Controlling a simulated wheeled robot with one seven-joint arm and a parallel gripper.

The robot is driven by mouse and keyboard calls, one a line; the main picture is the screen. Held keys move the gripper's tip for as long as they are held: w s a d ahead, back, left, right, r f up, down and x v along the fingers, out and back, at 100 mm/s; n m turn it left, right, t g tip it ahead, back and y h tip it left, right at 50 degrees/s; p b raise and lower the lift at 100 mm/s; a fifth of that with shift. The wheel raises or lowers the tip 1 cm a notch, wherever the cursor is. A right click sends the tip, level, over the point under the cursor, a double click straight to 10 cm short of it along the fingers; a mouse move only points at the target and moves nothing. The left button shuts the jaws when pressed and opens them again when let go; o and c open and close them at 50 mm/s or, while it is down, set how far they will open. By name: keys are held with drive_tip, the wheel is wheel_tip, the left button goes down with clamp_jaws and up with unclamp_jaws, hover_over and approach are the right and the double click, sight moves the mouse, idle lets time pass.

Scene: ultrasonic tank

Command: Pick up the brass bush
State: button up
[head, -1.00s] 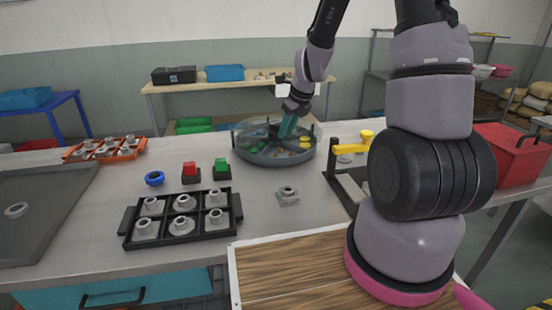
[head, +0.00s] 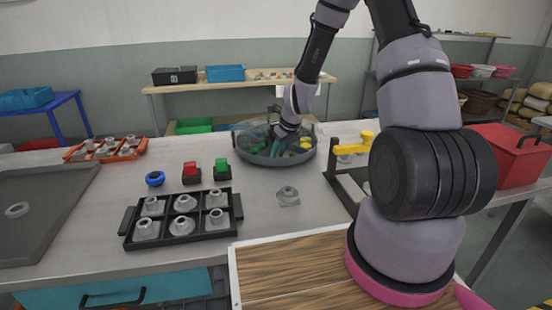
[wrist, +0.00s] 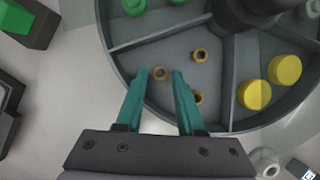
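Three small brass bushes lie in one compartment of the round grey divided tank (wrist: 116,62). One brass bush (wrist: 160,73) is between my gripper's fingertips in the wrist view. A second bush (wrist: 199,55) is to its upper right, and a third bush (wrist: 196,97) is to its lower right, near the right finger. My gripper (wrist: 159,76) has teal fingers, spread open on either side of the first bush; small gaps seem to show. How far the tips are above it I cannot tell. In the head view my gripper (head: 278,146) is down inside the tank (head: 268,163), and the bushes are hidden.
Yellow discs (wrist: 254,94) and green pieces (wrist: 133,6) lie in other tank compartments. Dividers and the rim stand close around the fingers. A yellow-handled black fixture (head: 345,180) stands right of the tank. A black tray of grey parts (head: 182,235) and red and green buttons (head: 191,174) are left.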

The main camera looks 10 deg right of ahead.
clamp_jaws()
